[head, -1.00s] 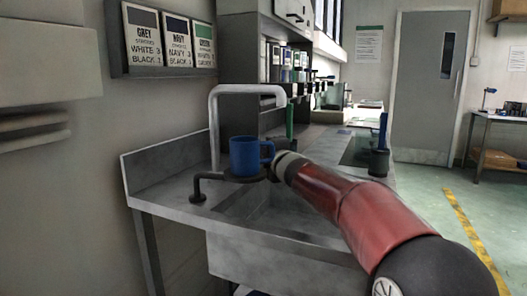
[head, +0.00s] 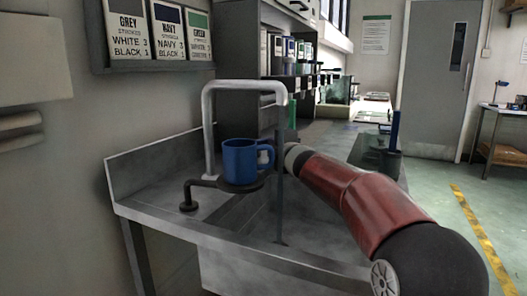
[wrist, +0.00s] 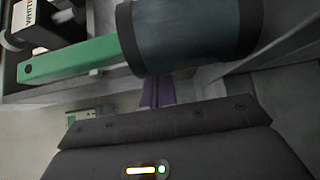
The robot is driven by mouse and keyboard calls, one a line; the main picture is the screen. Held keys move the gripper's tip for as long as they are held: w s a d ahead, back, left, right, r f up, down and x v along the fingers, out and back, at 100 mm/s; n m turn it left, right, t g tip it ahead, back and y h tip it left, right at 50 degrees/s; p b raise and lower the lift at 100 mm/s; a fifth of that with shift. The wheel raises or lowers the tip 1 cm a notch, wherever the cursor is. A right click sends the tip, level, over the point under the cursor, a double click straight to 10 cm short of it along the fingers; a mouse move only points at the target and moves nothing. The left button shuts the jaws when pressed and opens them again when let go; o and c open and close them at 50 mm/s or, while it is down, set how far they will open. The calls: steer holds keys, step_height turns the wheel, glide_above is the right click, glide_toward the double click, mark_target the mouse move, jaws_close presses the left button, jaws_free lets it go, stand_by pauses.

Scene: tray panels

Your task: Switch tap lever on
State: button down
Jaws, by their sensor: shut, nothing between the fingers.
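The tap is a pale grey inverted-U spout (head: 245,87) over the sink in the head view. A thin dark bluish vertical column (head: 281,215), looking like running water, drops from its end into the sink. I cannot pick out the tap lever with certainty. In the wrist view my gripper (wrist: 157,91) appears shut and empty, below a dark cylinder (wrist: 190,35).
A metal sink counter (head: 150,195) runs along the left wall. A dark cup with a blue upright item (head: 392,160) stands at the right. A green bar (wrist: 75,60) crosses the wrist view. Shelves with binders stand behind; the floor at right is open.

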steer(key=shift+x, duration=0.9)
steer(key=shift+w+d, duration=0.1)
steer(key=b+v, duration=0.1)
steer(key=v, duration=0.6)
steer(key=shift+s+d, duration=0.15)
steer(key=shift+s, duration=0.25)
